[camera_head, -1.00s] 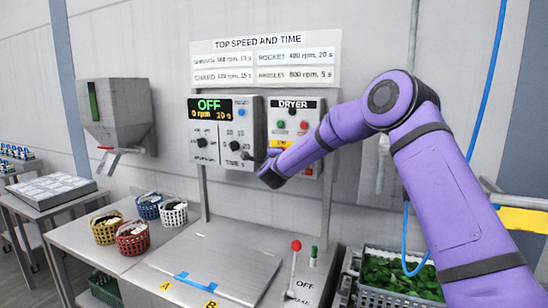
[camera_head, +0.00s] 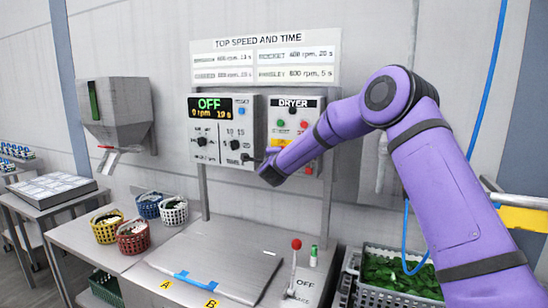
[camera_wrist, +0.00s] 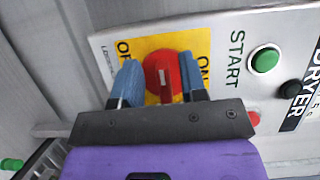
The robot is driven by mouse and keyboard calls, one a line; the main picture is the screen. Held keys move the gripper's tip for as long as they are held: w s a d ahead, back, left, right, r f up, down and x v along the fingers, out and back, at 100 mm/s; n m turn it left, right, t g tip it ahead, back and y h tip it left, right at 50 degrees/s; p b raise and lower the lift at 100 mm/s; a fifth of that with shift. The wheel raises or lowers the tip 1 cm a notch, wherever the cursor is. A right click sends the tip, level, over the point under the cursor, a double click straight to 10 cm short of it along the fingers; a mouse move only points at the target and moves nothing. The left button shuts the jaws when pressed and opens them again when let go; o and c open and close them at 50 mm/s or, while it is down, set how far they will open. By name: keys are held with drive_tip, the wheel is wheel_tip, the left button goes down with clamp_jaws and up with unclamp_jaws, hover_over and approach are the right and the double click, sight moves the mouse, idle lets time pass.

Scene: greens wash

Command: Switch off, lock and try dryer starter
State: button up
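The dryer starter (camera_head: 312,103) is a grey wall box labelled DRYER, to the right of the speed and time panel (camera_head: 222,110). In the wrist view a red rotary switch (camera_wrist: 164,68) sits on a yellow plate (camera_wrist: 150,43) marked ON and OFF. My gripper (camera_wrist: 158,63) is open, its two blue fingers on either side of the switch handle, with gaps visible. The green START button (camera_wrist: 265,59) is to the right, with a dark button (camera_wrist: 290,93) beside it. The panel display reads OFF, 0 rpm. I see no padlock.
Below is a steel bench (camera_head: 60,236) with several baskets, including a yellow one (camera_head: 106,233), and a flat lid (camera_head: 220,262). A red-knobbed lever (camera_head: 296,245) stands at its right. A crate of greens (camera_head: 375,294) is beyond, under a blue hose (camera_head: 405,235).

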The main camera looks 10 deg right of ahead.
drive_tip(key=v, duration=1)
drive_tip(key=shift+s, duration=0.4)
drive_tip(key=shift+a, duration=0.15)
